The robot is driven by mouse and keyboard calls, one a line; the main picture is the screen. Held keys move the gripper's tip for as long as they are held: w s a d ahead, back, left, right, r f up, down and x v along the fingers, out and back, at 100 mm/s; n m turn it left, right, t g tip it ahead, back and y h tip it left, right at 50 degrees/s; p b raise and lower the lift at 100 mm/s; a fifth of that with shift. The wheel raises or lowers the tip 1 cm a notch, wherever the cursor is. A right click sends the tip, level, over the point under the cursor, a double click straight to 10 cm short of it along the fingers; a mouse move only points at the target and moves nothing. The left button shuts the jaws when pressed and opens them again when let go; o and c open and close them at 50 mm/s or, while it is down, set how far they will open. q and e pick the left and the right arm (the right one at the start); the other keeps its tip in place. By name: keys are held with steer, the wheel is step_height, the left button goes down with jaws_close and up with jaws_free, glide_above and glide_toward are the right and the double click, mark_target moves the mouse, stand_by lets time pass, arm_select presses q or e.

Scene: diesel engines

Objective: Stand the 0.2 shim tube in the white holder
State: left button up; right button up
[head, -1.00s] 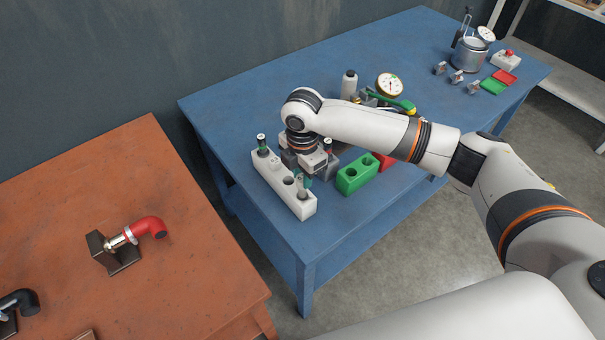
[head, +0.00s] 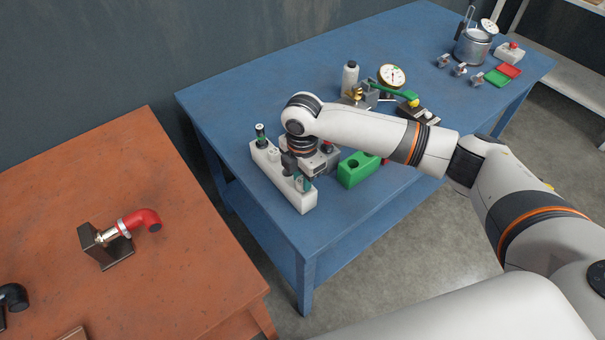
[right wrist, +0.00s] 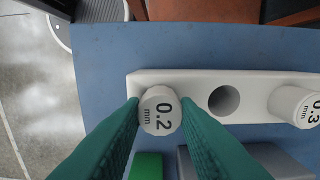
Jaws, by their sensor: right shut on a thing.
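The white holder (head: 275,178) lies lengthwise on the blue table. In the head view my right gripper (head: 303,182) is at the holder's near end. My left gripper is out of view.
A green block with a hole (head: 358,170) stands right of the holder. A white bottle (head: 350,78), a dial gauge (head: 391,77) and a green-handled tool (head: 390,92) are behind. The table's near left edge is close to the holder.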

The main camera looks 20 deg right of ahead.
mark_target(302, 181)
steer(key=shift+p, duration=0.45)
stand_by(0.3)
steer(key=shift+f, duration=0.1)
steer(key=o, duration=1.4)
steer(key=shift+c, duration=0.2)
step_height(302, 181, up, 8)
steer(key=p, duration=0.8)
steer(key=shift+p, duration=0.4)
